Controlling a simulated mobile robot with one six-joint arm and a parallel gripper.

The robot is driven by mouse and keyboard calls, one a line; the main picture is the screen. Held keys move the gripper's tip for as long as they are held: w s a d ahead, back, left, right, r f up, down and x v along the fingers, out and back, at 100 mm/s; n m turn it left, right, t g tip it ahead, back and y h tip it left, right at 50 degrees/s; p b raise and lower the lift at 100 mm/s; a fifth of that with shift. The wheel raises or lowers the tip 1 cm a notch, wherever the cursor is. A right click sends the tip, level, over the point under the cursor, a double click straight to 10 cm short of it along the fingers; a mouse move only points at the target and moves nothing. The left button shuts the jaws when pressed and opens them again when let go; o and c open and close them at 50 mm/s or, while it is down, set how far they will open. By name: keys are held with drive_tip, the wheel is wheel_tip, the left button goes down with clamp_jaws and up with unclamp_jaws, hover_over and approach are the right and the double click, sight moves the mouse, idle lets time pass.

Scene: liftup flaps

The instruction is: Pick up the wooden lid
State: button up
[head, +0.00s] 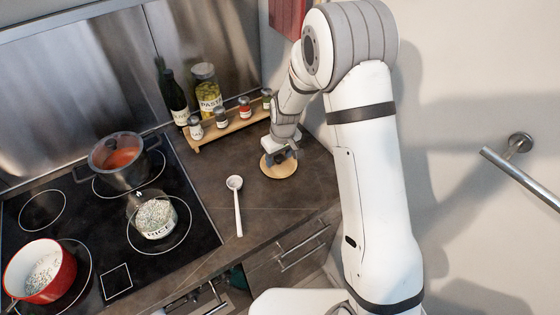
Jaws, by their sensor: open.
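The wooden lid (282,170) is a round, light-brown disc lying flat on the dark counter, right of the ladle. My gripper (279,157) is right above the lid, pointing down, and covers its upper part. The gripper is open. The view is too small to tell whether the fingers touch the lid or sit around a knob on it.
A white ladle (237,205) lies left of the lid. A wooden spice rack (232,126) with small jars stands behind, with a pasta jar (207,88) and dark bottle (175,100).

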drive_tip(key=shift+c, duration=0.2)
drive_tip(key=c, duration=1)
drive_tip(key=shift+r, duration=0.15)
drive_tip(key=shift+c, duration=0.2)
